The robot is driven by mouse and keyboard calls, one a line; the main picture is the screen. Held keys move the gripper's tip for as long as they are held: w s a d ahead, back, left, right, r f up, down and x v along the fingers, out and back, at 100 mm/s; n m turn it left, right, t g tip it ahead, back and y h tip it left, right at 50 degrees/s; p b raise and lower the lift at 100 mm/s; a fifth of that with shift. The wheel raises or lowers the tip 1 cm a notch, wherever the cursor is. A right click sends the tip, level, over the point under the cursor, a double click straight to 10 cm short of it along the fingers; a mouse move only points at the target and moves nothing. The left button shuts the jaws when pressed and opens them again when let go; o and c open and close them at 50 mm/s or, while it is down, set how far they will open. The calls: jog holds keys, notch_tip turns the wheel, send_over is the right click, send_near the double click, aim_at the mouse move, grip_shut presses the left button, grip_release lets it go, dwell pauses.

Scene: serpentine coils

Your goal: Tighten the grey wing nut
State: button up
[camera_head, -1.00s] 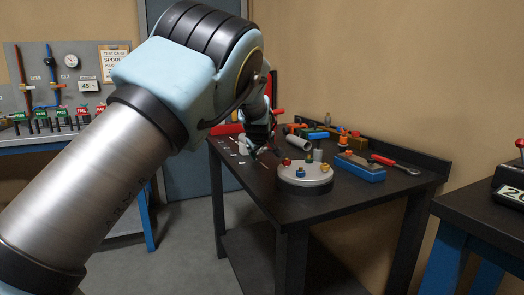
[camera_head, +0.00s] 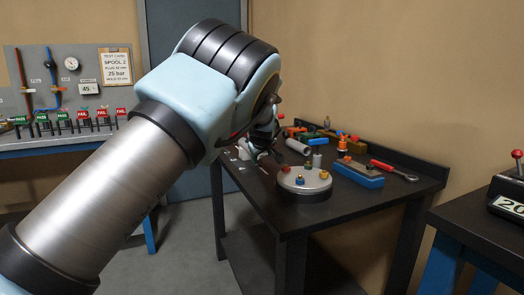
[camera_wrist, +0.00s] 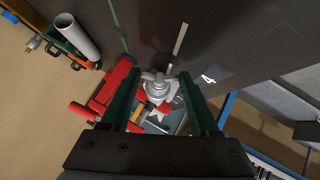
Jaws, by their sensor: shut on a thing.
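The grey wing nut (camera_wrist: 154,77) shows between my fingers in the wrist view, with its wings spread sideways above a pale round grey fitting (camera_wrist: 160,92). My gripper (camera_wrist: 160,76) has dark green fingers on either side of it and is shut on the wing nut. Exact contact at the fingertips is hard to see. In the head view my gripper (camera_head: 263,145) is small and dark over the far left part of the workbench, mostly hidden behind my arm. The wing nut cannot be made out there.
The dark workbench (camera_head: 262,190) carries a round grey plate with coloured knobs (camera_head: 303,183), a blue-based block (camera_head: 357,174), a red-handled wrench (camera_head: 394,170) and a pale tube (camera_head: 297,147). Red parts (camera_wrist: 112,90) lie close to my left finger.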

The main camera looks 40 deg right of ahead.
jog(key=p, duration=0.1)
jog(key=m+y+p, duration=0.1)
jog(key=p, duration=0.1)
jog(key=shift+s+d+r+t+y, duration=0.1)
jog(key=shift+d+r+t+y, duration=0.1)
jog(key=shift+r+t+y, duration=0.15)
jog(key=shift+f+y+p, duration=0.3)
jog(key=shift+y+p, duration=0.25)
jog(key=o, duration=1.4)
jog(key=b+v, duration=0.2)
jog(key=v, duration=0.9)
jog(key=shift+f, duration=0.1)
